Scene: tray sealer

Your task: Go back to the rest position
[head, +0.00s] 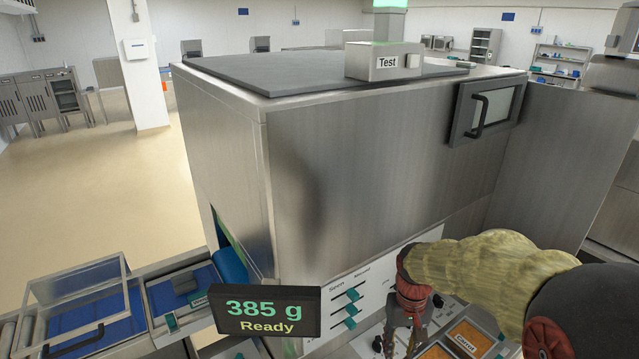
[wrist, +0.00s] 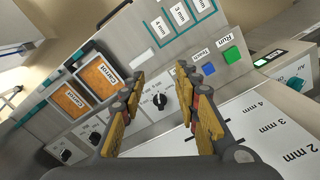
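My gripper (head: 402,340) hangs low in front of the tray sealer (head: 350,180), at the bottom right of the head view, fingers pointing down at the control panel. In the wrist view my gripper (wrist: 160,72) is open, its two yellow-padded fingers apart with nothing between them. A black knob (wrist: 160,101) on a light panel shows beyond the gap, apart from the fingers as far as I can tell. The arm above the gripper has a yellowish cover and hides part of the panel in the head view.
A display reading "385 g Ready" (head: 265,311) stands left of the panel. Teal sliders (head: 351,294) sit beside my gripper. Carrot bins (wrist: 101,76), a blue button (wrist: 208,69) and a green button (wrist: 231,54) surround it. Open floor (head: 100,200) lies at left.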

